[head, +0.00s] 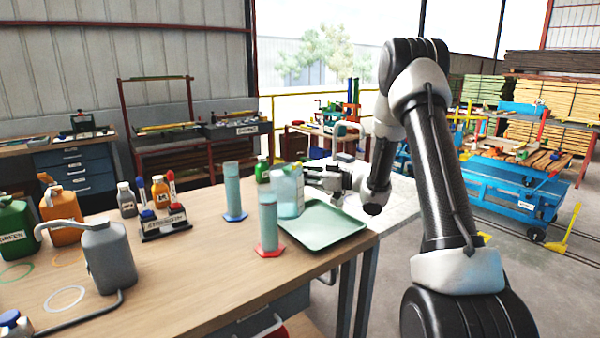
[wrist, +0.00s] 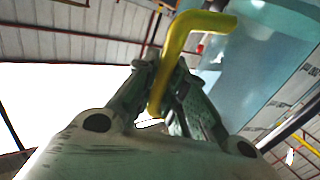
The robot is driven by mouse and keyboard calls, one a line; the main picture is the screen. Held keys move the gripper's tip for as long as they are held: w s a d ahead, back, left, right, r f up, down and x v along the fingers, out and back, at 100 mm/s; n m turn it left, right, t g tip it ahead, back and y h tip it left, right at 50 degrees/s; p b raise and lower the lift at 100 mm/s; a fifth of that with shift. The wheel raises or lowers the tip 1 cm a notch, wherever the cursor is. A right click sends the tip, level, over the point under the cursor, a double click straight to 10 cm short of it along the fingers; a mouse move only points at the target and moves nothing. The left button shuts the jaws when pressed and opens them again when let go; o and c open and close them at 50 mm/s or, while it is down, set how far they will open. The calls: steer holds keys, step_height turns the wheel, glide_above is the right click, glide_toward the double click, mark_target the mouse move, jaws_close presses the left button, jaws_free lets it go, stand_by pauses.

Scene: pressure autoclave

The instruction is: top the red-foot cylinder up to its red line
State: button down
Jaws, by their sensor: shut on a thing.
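The red-foot cylinder (head: 268,222) stands upright on the wooden bench, at the left edge of the green tray. It looks filled with pale blue-green; its red line is too small to make out. A translucent pale blue jug (head: 288,192) is just behind and right of it, above the tray. My gripper (head: 318,180) is on the jug's right side. In the wrist view my gripper (wrist: 168,88) is shut on the jug's yellow handle (wrist: 185,45), and the bluish jug wall (wrist: 265,50) fills the upper right. The jug's level and lip are unclear.
A blue-foot cylinder (head: 232,190) stands behind left. The green tray (head: 335,238) is near the bench's right edge. Bare bench lies in front.

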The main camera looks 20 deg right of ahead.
steer(key=shift+r, duration=0.1)
stand_by(0.3)
steer(key=shift+r, duration=1.4)
